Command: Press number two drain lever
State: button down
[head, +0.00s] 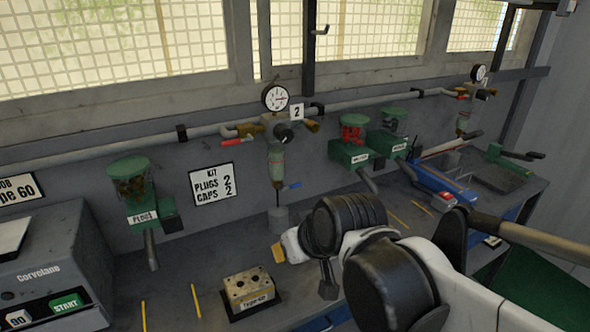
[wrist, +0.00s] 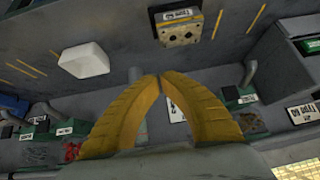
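The number two unit is a clear-bowled filter (head: 276,163) on the wall pipe, with a round gauge (head: 275,98) above it and a "2" tag (head: 297,112) to its right. A small blue lever (head: 295,185) sticks out to the right at the bowl's lower end, and a red lever (head: 232,142) is on the pipe to the left. My gripper (head: 279,252) is lower, over the bench, apart from the blue lever. In the wrist view its yellow fingers (wrist: 158,78) meet at the tips with nothing seen between them. I cannot make out the blue lever in the wrist view.
A grey cup (head: 279,218) stands below the filter. A drilled block (head: 249,290) lies on the bench front. The green plugs dispenser (head: 142,212) is left, and two green dispensers (head: 350,152) are right. A "Kit" sign (head: 214,183) hangs on the wall.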

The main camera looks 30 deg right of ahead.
jog(key=w+d+r+t+p, duration=0.1)
jog(key=w+d+r+p, duration=0.2)
jog(key=w+d, duration=0.5)
jog(key=w+d+r+t+p, duration=0.2)
jog(key=w+d+r+p, duration=0.1)
jog(key=w+d, duration=0.5)
jog(key=shift+w+d+r+h, duration=0.25)
jog(key=shift+w+r+h, duration=0.05)
jog(key=shift+w+r, duration=0.25)
jog(key=b, duration=0.3)
send_over(300, 185)
jog(key=s, duration=0.1)
notch_tip(300, 185, down, 6)
jog(key=r, duration=0.1)
jog(key=f, duration=0.3)
jog(key=f+b, duration=0.1)
jog(key=shift+w+a+f, duration=0.15)
jog(key=shift+w+f, duration=0.1)
jog(key=shift+w, duration=0.15)
jog(key=shift+w+f, duration=0.1)
jog(key=shift+f, duration=0.05)
